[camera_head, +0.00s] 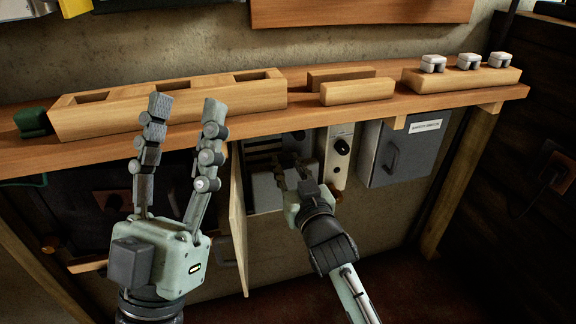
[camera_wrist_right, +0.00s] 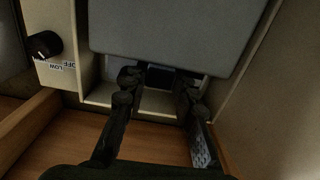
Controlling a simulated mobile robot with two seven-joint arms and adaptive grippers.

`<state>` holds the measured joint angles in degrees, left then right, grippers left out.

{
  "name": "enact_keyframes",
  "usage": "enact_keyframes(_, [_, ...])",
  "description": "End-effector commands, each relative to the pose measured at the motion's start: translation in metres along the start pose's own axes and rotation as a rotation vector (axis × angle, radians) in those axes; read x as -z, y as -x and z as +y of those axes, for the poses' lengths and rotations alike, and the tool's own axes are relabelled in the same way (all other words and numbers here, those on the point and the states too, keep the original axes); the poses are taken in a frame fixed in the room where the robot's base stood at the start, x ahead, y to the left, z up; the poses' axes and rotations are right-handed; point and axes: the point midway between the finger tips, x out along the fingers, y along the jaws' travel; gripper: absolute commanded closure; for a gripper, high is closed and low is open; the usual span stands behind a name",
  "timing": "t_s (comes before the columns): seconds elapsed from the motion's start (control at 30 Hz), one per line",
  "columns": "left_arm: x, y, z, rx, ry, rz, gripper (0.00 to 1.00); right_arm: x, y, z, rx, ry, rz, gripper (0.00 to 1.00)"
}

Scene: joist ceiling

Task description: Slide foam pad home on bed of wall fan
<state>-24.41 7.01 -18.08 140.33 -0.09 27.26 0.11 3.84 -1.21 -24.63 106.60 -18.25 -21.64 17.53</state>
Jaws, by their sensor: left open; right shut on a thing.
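The wall fan (camera_head: 340,152) is a cream housing below the shelf, with a dark knob on its front; in the right wrist view its panel (camera_wrist_right: 62,72) carries the knob and an OFF/LOW label. A flat grey slab, apparently the foam pad (camera_wrist_right: 170,35), lies within the housing opening in the right wrist view. My right gripper (camera_head: 289,172) reaches into the opening. Its fingers (camera_wrist_right: 158,82) are shut on a dark part at the pad's near edge. The pad's far end and the bed beneath are hidden. My left gripper (camera_head: 184,100) is open and empty, raised before the shelf.
An open cream door panel (camera_head: 240,225) stands left of the opening. A grey switch box (camera_head: 402,152) hangs to the right. The wooden shelf (camera_head: 370,110) above carries a long slotted block (camera_head: 175,110), smaller blocks and several white pieces. Free room lies below the right arm.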

Motion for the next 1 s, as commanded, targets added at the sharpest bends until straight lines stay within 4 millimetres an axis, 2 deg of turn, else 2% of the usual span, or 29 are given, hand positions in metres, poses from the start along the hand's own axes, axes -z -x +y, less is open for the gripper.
enact_keyframes(0.17, [0.000,-0.001,0.000,0.000,0.000,0.000,0.55,0.001,-0.003,0.000,0.000,0.000,0.001,1.00])
enact_keyframes(0.6, [0.002,-0.002,0.000,0.000,0.000,0.000,0.55,0.001,-0.029,0.000,0.000,-0.002,0.001,1.00])
enact_keyframes(0.63, [0.002,-0.002,0.000,0.000,0.000,0.000,0.55,0.000,-0.028,0.000,0.000,-0.001,0.000,0.71])
enact_keyframes(0.7, [0.002,-0.002,0.000,0.000,0.000,0.000,0.55,0.000,-0.028,0.000,0.000,-0.001,0.000,0.62])
enact_keyframes(0.8, [0.002,-0.002,0.000,0.000,0.000,0.000,0.55,0.000,-0.028,0.000,0.000,-0.001,0.000,0.50])
enact_keyframes(1.0, [0.002,-0.002,0.000,0.000,0.000,0.000,0.55,0.000,-0.027,0.000,0.000,0.000,0.000,0.49])
